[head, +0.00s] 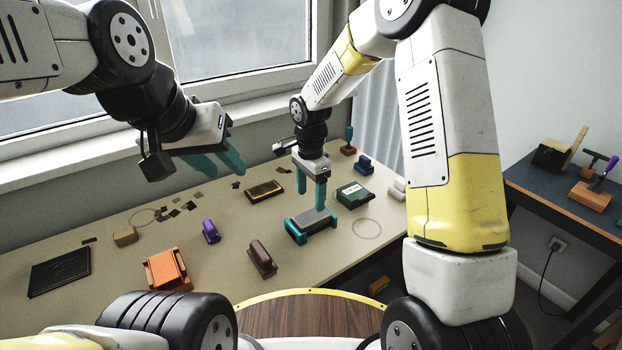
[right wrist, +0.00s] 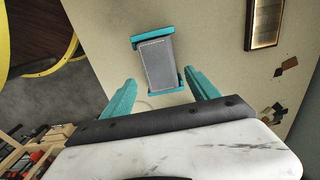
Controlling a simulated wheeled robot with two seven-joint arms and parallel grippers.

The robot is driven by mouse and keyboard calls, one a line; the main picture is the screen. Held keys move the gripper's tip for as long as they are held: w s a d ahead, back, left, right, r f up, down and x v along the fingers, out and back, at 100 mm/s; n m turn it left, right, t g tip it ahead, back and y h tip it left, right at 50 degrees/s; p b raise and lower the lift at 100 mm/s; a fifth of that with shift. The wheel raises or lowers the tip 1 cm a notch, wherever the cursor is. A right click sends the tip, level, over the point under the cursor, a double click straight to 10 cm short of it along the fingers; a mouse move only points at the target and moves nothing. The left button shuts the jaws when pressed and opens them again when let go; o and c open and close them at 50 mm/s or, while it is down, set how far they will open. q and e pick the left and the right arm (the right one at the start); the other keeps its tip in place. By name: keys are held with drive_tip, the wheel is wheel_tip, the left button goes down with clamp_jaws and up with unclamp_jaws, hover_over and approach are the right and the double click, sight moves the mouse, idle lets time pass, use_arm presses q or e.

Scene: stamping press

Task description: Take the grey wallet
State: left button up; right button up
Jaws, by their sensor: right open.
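The grey wallet (head: 311,218) appears to be the flat grey slab lying in a holder with teal ends (head: 296,233), near the table's front edge. In the right wrist view the grey slab (right wrist: 158,64) lies between the two teal ends, ahead of the fingers. My right gripper (head: 312,192) points down over the slab, open and empty. Its two teal fingers (right wrist: 160,90) stand apart either side of the slab in the wrist picture. I cannot tell the exact height gap. My left gripper (head: 218,160) is raised at the left near the window sill, its fingers apart and empty.
A brown stamp (head: 262,259), a purple stamp (head: 211,231), an orange block (head: 166,271) and a black flat piece (head: 60,272) lie left. A green box (head: 354,194) stands close right of the holder. A gold-rimmed tray (head: 264,191) lies behind. A side table (head: 540,187) stands right.

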sight(311, 215)
wheel_tip(311, 215, down, 6)
drive_tip(key=shift+s+f, duration=0.1)
drive_tip(key=shift+f, duration=0.1)
drive_tip(key=shift+r, duration=0.2)
drive_tip(key=c, duration=0.9)
drive_tip(key=shift+r, duration=2.55)
drive_tip(key=shift+d, duration=0.15)
